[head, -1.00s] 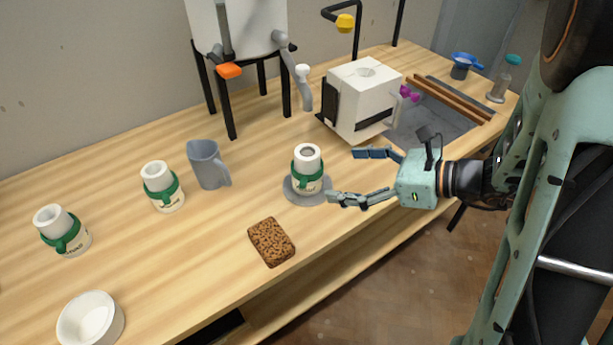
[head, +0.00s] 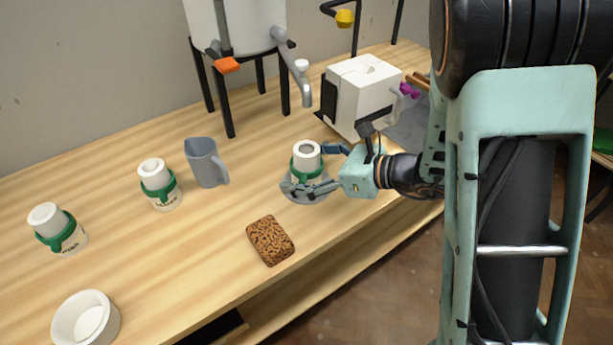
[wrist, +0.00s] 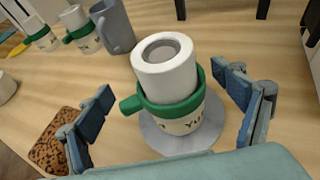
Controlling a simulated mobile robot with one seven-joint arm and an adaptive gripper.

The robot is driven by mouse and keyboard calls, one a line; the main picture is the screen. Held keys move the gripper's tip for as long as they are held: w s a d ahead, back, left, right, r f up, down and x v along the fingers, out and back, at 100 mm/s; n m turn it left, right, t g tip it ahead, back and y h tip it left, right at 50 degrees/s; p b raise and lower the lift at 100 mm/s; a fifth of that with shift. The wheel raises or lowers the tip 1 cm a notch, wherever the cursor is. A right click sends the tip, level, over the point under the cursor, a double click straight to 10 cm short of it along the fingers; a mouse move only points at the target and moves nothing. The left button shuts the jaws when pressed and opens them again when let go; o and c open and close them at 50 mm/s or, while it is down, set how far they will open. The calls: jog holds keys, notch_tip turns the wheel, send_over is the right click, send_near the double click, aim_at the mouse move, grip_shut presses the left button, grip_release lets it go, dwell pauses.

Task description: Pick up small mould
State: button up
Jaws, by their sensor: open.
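A white plaster mould (head: 306,158) with a green band and a round hole in its top stands upright on a grey disc (head: 297,197). In the wrist view the mould (wrist: 168,72) shows a green tab at its left and partly visible lettering starting "YU". My gripper (head: 308,168) is open, with one finger on each side of this mould; the wrist view shows gaps between the fingers and its sides. Two similar green-banded moulds stand farther left, one in the middle (head: 153,170) and one at the far left (head: 46,217). I cannot tell surely which the task calls small.
A grey jug (head: 204,165) stands behind and left of the mould. A brown speckled block (head: 270,241) lies near the front edge. A white bowl (head: 60,325) is front left. A white boxy machine (head: 358,85) and a tank on black legs (head: 231,112) stand behind.

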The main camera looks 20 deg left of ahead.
jog(key=c, duration=1.7)
jog(key=shift+r, duration=0.15)
